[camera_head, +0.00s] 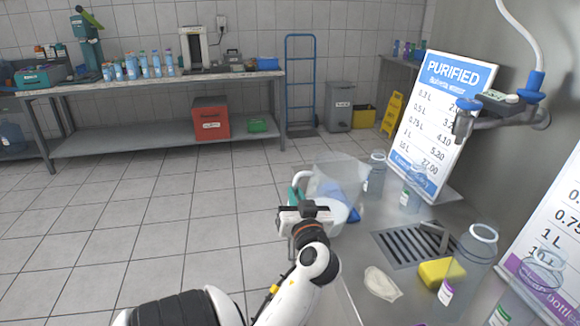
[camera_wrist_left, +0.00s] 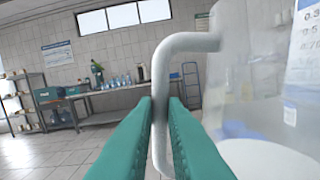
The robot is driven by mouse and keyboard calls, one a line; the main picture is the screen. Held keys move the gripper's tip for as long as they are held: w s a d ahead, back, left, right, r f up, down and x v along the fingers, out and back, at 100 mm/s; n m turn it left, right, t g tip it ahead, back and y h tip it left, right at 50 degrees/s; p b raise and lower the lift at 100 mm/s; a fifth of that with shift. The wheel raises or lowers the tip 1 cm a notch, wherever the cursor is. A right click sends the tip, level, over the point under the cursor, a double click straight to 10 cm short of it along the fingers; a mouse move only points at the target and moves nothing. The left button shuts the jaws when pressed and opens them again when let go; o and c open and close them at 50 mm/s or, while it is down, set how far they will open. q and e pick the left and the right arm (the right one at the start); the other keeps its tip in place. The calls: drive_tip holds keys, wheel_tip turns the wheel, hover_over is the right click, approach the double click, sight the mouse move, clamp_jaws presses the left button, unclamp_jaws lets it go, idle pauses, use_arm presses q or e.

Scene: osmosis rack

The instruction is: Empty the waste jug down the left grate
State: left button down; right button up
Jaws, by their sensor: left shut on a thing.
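The waste jug (camera_head: 338,181) is a clear jug with a white handle and whitish contents at the bottom. It stands upright at the left edge of the counter in the head view. My left gripper (camera_head: 298,190) is shut on its handle; in the wrist view the two green fingers (camera_wrist_left: 162,105) close around the white handle (camera_wrist_left: 160,75), with the jug body (camera_wrist_left: 258,90) to the right. The left grate (camera_head: 408,244) is a dark slotted drain in the counter, right of and nearer than the jug. My right gripper is not in view.
Clear bottles (camera_head: 375,175) stand behind the grate. A tap (camera_head: 464,126) and price sign (camera_head: 440,115) are at the back right.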

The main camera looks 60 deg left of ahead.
sight(335, 182)
use_arm(q)
drive_tip(key=shift+w+d+r+m+t+y+p, duration=0.35)
drive_tip(key=shift+w+d+r+m+p, duration=0.4)
drive_tip(key=shift+w+d+r+m, duration=0.2)
drive_tip(key=shift+w+d+r+m+t+y+p, duration=0.25)
drive_tip(key=shift+w+d+r+m+y+p, duration=0.1)
drive_tip(key=shift+w+d+r+m+p, duration=0.55)
drive_tip(key=shift+w+d+r+m+t+y+p, duration=0.2)
drive_tip(key=shift+w+d+m+t+p, duration=0.25)
drive_tip(key=shift+w+d+m, duration=0.35)
drive_tip(key=shift+w+d+r+m+t+y+p, duration=0.1)
drive_tip(key=shift+w+d+r+m+t+p, duration=0.3)
drive_tip(key=shift+m, duration=0.55)
drive_tip(key=w+d+f+m+t+h+p, duration=0.1)
drive_tip(key=w+d+m+t+h+p, duration=0.8)
drive_tip(key=m, duration=1.5)
drive_tip(key=shift+w+d+t, duration=1.35)
drive_tip(key=shift+w+d, duration=0.2)
drive_tip(key=shift+d, duration=0.4)
